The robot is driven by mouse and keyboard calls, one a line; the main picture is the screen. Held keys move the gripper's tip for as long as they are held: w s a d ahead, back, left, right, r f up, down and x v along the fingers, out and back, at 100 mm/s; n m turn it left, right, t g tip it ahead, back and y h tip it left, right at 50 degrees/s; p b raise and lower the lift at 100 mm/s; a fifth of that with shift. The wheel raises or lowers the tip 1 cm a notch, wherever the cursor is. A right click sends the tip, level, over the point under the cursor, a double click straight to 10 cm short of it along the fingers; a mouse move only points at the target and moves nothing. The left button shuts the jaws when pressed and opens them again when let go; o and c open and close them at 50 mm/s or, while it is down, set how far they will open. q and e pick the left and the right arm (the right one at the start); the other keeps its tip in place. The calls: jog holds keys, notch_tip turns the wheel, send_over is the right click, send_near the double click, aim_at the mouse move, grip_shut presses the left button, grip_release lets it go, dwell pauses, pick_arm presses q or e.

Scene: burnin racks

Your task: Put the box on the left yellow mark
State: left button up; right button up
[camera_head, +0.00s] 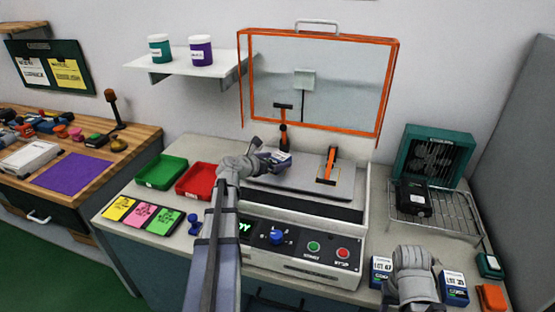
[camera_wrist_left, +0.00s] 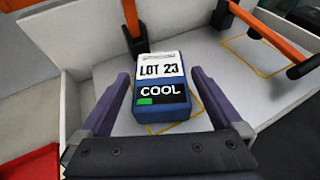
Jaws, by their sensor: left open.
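The box, a small blue block with a white "LOT 23" label and a dark "COOL" panel, shows in the left wrist view (camera_wrist_left: 160,88) and in the head view (camera_head: 281,158). It is over the left yellow mark (camera_wrist_left: 188,126), whose outline shows beside its near right corner; the rest is hidden. My left gripper (camera_head: 265,158) is open, with its fingers (camera_wrist_left: 167,108) on either side of the box and gaps between. The right yellow mark (camera_wrist_left: 232,45) lies under an orange clamp. My right gripper (camera_head: 412,290) is at the lower right; its fingertips are unclear.
The machine's clear orange-framed lid (camera_head: 318,85) stands raised behind the plate. Orange-and-black clamps (camera_head: 328,165) stand near the marks. A red tray (camera_head: 196,180) and green tray (camera_head: 161,171) are left. Other lot boxes (camera_head: 453,287) flank my right gripper. A wire rack (camera_head: 440,222) is right.

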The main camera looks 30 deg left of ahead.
pick_arm(q)
jog(key=p+v, duration=0.3)
jog(key=v, duration=0.7)
jog(key=shift+s, duration=0.3)
jog(key=shift+r, duration=0.1)
jog(key=shift+c, duration=0.2)
dwell(0.4)
